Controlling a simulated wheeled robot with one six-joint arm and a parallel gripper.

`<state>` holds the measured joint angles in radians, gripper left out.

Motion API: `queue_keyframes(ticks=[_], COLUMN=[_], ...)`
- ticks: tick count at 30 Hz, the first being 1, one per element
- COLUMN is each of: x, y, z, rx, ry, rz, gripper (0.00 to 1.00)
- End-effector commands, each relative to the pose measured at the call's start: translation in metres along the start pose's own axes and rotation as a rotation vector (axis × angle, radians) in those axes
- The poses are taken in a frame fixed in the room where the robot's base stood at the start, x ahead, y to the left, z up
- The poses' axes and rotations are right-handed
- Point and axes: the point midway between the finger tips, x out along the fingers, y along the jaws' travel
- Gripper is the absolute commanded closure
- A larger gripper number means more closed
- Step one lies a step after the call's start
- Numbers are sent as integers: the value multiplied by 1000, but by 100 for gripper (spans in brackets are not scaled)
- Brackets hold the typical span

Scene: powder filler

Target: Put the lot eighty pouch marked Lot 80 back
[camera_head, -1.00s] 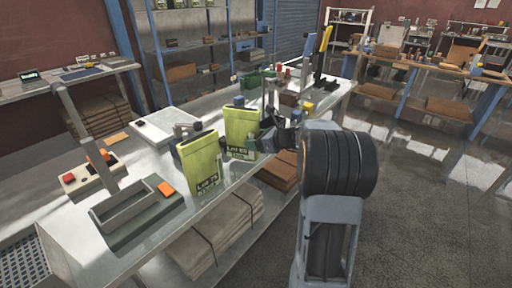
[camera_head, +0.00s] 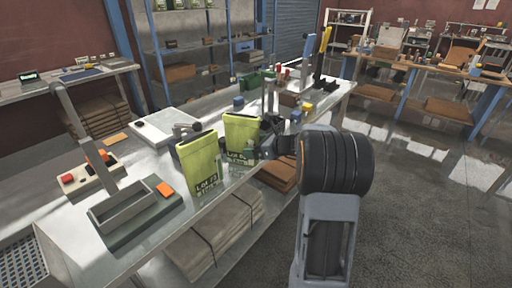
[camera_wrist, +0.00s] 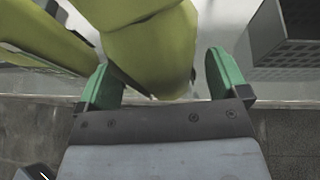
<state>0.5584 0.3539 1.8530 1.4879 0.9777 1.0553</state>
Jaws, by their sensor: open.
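Two yellow-green pouches stand upright near the bench's front edge. My gripper (camera_head: 263,148) is at the right side of this farther pouch. In the wrist view my gripper (camera_wrist: 163,82) has its green fingers apart, with the lower part of a yellow-green pouch (camera_wrist: 150,50) between them. Another pouch (camera_wrist: 45,35) shows at the left of that view. I cannot tell whether the fingers touch the pouch.
The metal bench (camera_head: 190,115) holds a scale-like white plate (camera_head: 165,125), a grey tray (camera_head: 125,210) with an upright post, and a red-button box (camera_head: 88,172). A grey ridged block (camera_wrist: 290,40) is right of the gripper. Coloured-handled tools stand behind. Open floor lies right.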

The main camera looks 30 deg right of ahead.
Motion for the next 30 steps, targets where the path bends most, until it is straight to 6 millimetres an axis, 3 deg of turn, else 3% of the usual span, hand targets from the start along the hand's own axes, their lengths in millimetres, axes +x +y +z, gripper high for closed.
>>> queue_keyframes(ticks=[8,21,30], x=[-4,-82,-114], y=[0,-1,3], z=[4,4,3], rx=[0,-1,-14], ry=[0,-1,8], rz=[-1,-4,6], gripper=[8,8,8])
